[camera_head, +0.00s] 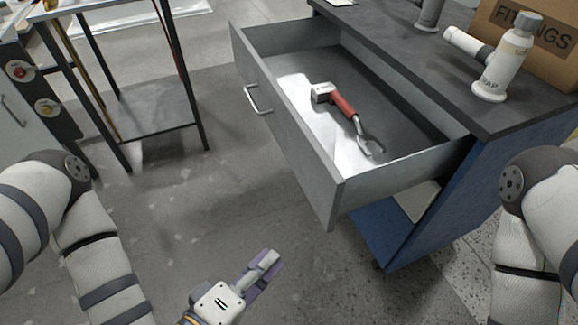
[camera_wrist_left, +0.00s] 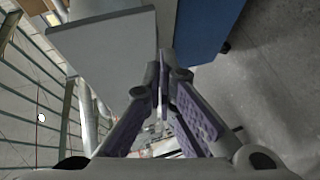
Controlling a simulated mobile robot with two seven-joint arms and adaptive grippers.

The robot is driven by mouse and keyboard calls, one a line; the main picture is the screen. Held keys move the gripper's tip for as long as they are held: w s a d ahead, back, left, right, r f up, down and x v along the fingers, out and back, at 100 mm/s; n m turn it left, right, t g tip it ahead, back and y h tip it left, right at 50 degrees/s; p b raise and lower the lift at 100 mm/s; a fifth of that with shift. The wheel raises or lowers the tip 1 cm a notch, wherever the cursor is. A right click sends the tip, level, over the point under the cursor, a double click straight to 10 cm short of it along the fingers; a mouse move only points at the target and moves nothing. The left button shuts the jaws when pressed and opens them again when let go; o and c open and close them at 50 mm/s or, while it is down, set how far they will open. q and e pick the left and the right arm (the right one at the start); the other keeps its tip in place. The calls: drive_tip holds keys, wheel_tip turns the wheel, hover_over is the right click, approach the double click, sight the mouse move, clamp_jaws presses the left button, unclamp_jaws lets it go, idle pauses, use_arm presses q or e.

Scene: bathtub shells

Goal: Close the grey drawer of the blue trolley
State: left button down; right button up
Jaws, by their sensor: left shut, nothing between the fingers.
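The grey drawer (camera_head: 290,140) of the blue trolley (camera_head: 455,205) stands pulled far out toward the lower left. Its front carries a metal bar handle (camera_head: 258,100). Inside lies a tool with a red handle (camera_head: 343,103) and metal ends. My left gripper (camera_head: 268,262) is shut and empty, below and in front of the drawer's near corner, apart from it in the head view. In the left wrist view, its purple-padded fingers (camera_wrist_left: 163,85) meet near a flat grey panel (camera_wrist_left: 105,45), with a blue panel (camera_wrist_left: 208,25) beyond. My right gripper is out of view; only its arm shows.
A white bottle (camera_head: 502,65) and a cardboard box (camera_head: 530,35) stand on the trolley's dark top (camera_head: 480,90). A metal-framed table (camera_head: 130,75) stands at the left. The floor (camera_head: 180,220) before the drawer is clear.

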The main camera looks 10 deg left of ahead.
use_arm(q)
drive_tip(key=w+a+r+n+t+y, duration=0.3)
drive_tip(key=w+a+r+n+t, duration=0.1)
drive_tip(key=r, duration=0.1)
approach(301, 159)
drive_tip(key=w+a, duration=0.2)
drive_tip(key=a, duration=0.1)
drive_tip(key=d, duration=0.1)
drive_tip(key=w+d, duration=0.2)
drive_tip(key=d, duration=0.1)
drive_tip(key=shift+w+f, duration=0.2)
drive_tip(key=shift+w, duration=0.05)
